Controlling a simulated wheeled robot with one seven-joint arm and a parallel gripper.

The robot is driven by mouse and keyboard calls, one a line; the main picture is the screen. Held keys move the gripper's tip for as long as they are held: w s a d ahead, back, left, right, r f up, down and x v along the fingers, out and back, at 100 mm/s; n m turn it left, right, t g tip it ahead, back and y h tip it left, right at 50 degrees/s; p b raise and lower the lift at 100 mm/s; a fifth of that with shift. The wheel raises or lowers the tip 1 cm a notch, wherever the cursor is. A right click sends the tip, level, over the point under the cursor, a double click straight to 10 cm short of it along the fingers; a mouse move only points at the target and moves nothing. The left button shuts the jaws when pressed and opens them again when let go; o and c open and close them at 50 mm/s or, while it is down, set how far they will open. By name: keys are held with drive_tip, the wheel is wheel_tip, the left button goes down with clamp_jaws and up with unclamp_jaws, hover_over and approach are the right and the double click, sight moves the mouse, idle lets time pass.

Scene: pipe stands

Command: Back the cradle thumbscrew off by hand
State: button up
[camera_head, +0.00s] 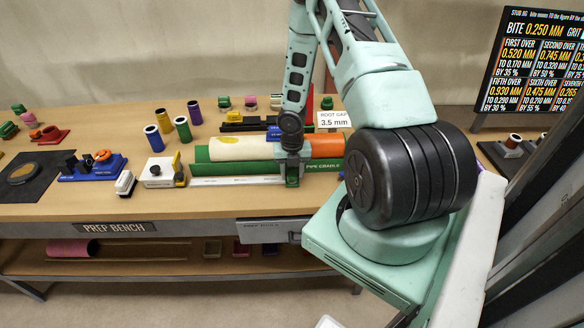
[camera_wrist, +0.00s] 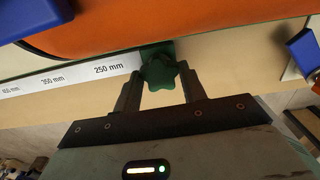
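The cradle thumbscrew is a dark green star-shaped knob (camera_wrist: 160,70) at the front of the pipe cradle, in the middle of the wrist view. My gripper (camera_wrist: 160,78) has one finger on each side of the knob, very close to it. I cannot tell whether both fingers press on it. The green pipe cradle (camera_head: 325,168) lies on the bench in the head view. It holds a pipe (camera_head: 230,149) with cream, yellow and orange parts; its orange part (camera_wrist: 200,18) spans the top of the wrist view. In the head view my arm covers the knob.
A white millimetre scale (camera_wrist: 100,71) runs along the cradle front. A blue part (camera_wrist: 305,50) stands right of my gripper. On the bench are a white box (camera_head: 160,172), a blue tool holder (camera_head: 92,168) and several coloured cups. The bench's front strip is mostly clear.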

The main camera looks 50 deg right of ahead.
sight(292, 173)
drive_tip(key=o, duration=0.3)
wheel_tip(292, 173, up, 6)
drive_tip(key=p, duration=0.5)
drive_tip(key=shift+r+p, duration=0.1)
drive_tip(key=shift+p, duration=0.3)
wheel_tip(292, 173, up, 17)
drive_tip(key=shift+b, duration=0.4)
drive_tip(key=shift+r, duration=0.1)
